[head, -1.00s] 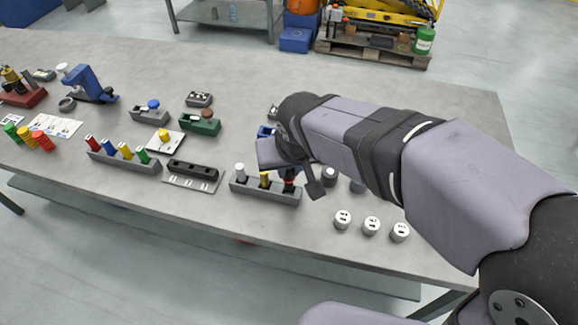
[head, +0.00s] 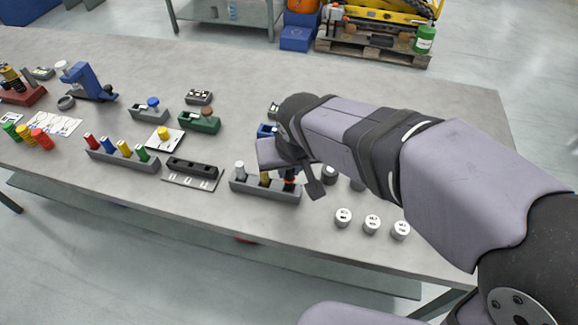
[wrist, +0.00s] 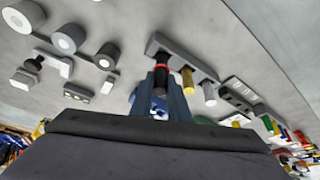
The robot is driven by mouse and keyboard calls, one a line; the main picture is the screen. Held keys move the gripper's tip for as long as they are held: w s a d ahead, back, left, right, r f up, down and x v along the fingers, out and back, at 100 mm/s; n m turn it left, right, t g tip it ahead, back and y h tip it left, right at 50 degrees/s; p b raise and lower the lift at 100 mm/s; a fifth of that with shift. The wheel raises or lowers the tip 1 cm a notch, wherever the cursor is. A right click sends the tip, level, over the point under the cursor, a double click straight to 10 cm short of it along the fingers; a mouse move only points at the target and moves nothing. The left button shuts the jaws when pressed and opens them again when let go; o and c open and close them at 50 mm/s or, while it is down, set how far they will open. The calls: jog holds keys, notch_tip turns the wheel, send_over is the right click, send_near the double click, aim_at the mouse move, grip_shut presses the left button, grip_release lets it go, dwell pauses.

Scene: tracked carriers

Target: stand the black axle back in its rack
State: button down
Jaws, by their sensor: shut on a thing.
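The grey rack (head: 262,192) stands on the table left of my arm, and it also shows in the wrist view (wrist: 160,42). A white-topped axle (head: 240,171) and a brass axle (head: 264,179) stand upright in it. The black axle with a red band (wrist: 162,78) is at the rack's end slot, at the right end in the head view. My gripper (wrist: 161,72) is shut on the black axle, with a finger on each side. The axle's foot meets the rack in the picture. I cannot tell how deep it sits, as my gripper and wrist hide part of it.
White labelled cylinders (head: 371,224) stand right of the rack, with grey ones (head: 330,174) behind them. A dark slotted block (head: 192,168) lies on a plate to the left, near a holder of coloured pegs (head: 122,160). The table's front edge is close to the rack.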

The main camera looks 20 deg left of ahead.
jog(key=shift+f+b, duration=1.05)
jog(key=shift+f, duration=0.3)
dwell(0.9)
dwell(0.3)
jog(key=c, duration=1.1)
grip_release()
jog(key=shift+r+p, duration=3.05)
jog(key=shift+r, duration=0.45)
